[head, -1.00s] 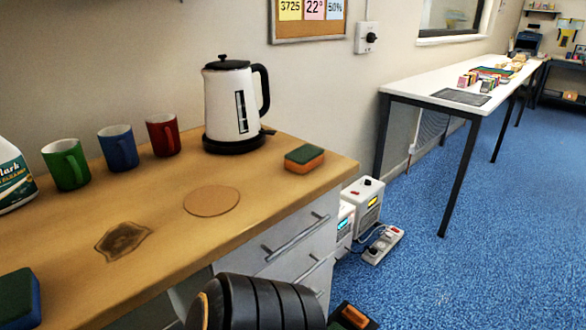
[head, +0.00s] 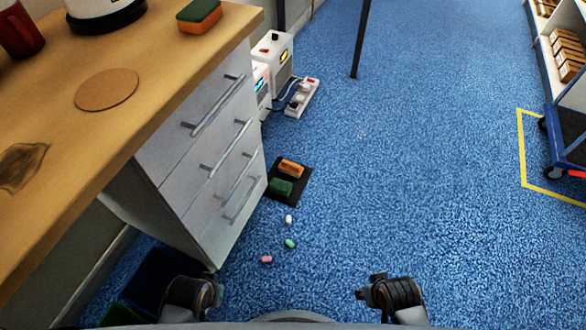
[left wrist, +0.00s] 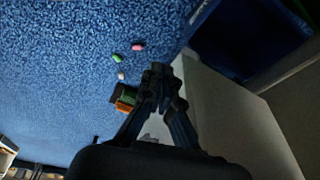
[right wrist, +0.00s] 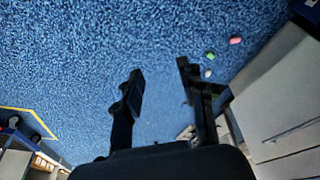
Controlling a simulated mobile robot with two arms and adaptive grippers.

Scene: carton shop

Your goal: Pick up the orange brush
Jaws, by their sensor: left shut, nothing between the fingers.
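An orange brush (head: 291,168), seen as a small orange block, lies on a dark mat (head: 304,186) on the floor beside the white drawer unit. A green block (head: 281,187) lies on the mat next to it. The orange block also shows small in the left wrist view (left wrist: 125,106), partly behind my gripper. My left gripper (left wrist: 160,75) is shut and empty, and shows low in the head view (head: 212,291), in front of the drawers. My right gripper (right wrist: 160,74) is open and empty above bare floor, and also shows in the head view (head: 368,290). Both are apart from the brush.
A wooden counter (head: 150,70) over the drawer unit (head: 205,150) stands at left, with a green-and-orange sponge (head: 199,16). Small pink (head: 266,259), green (head: 290,244) and white (head: 289,219) pieces lie on the floor. A power strip (head: 302,98) lies further back.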

